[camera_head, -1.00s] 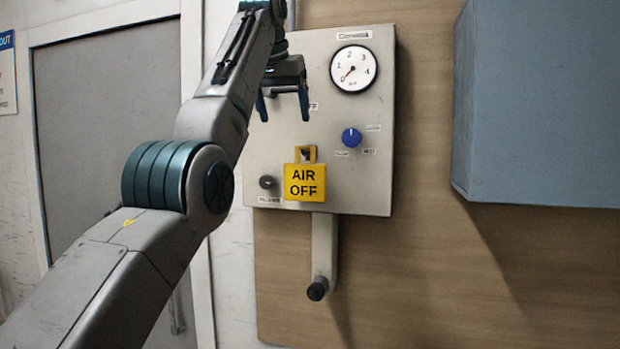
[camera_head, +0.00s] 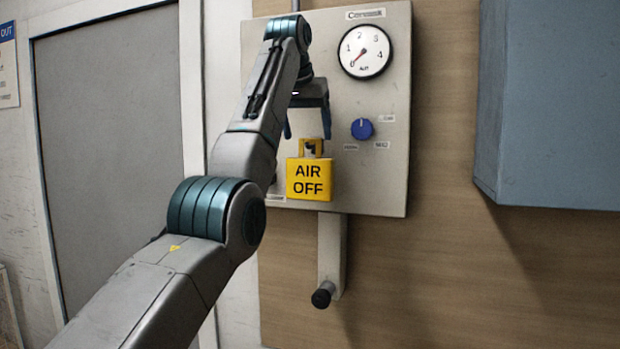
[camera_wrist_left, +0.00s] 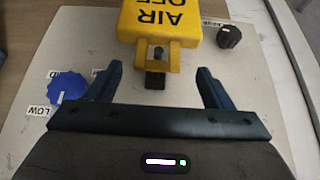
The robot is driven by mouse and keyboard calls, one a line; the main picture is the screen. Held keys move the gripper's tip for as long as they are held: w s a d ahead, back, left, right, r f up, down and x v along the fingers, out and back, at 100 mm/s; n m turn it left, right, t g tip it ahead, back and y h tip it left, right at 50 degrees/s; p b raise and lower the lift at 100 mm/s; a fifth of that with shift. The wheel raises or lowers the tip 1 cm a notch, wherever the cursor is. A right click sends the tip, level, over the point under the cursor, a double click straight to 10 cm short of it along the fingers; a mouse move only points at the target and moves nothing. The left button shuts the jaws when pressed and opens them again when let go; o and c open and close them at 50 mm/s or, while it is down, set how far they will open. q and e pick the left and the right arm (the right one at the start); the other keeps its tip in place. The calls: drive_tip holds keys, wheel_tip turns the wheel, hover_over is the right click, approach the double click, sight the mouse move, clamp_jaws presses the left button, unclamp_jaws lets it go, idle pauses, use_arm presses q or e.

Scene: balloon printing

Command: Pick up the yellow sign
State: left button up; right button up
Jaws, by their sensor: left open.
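The yellow sign (camera_head: 309,179) reads "AIR OFF" and hangs upright on the front of the pale panel (camera_head: 385,190). Its yellow loop handle sits around a dark peg at the top. In the left wrist view the sign (camera_wrist_left: 160,20) appears upside down, with its handle and the peg between and just beyond my fingertips. My left gripper (camera_head: 307,132) is open and empty, pointing down just above the sign's handle. In the left wrist view its two blue fingers (camera_wrist_left: 158,75) stand apart on either side of the handle. My right gripper is not in view.
A dial gauge (camera_head: 365,52) and a blue knob (camera_head: 362,129) are on the panel to the right. A black knob (camera_wrist_left: 229,36) shows beside the sign. A lever with a black end (camera_head: 322,295) hangs below. A blue-grey box (camera_head: 550,110) juts out at the right.

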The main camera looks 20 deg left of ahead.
sight(310, 139)
use_arm(q)
drive_tip(key=x, duration=0.3)
drive_tip(key=shift+d+p, duration=0.25)
drive_tip(key=shift+p, duration=0.15)
drive_tip(key=shift+w+f, duration=0.1)
drive_tip(key=shift+f, duration=0.05)
drive_tip(key=shift+c, duration=0.6)
drive_tip(key=c, duration=1.2)
drive_tip(key=shift+c, duration=0.2)
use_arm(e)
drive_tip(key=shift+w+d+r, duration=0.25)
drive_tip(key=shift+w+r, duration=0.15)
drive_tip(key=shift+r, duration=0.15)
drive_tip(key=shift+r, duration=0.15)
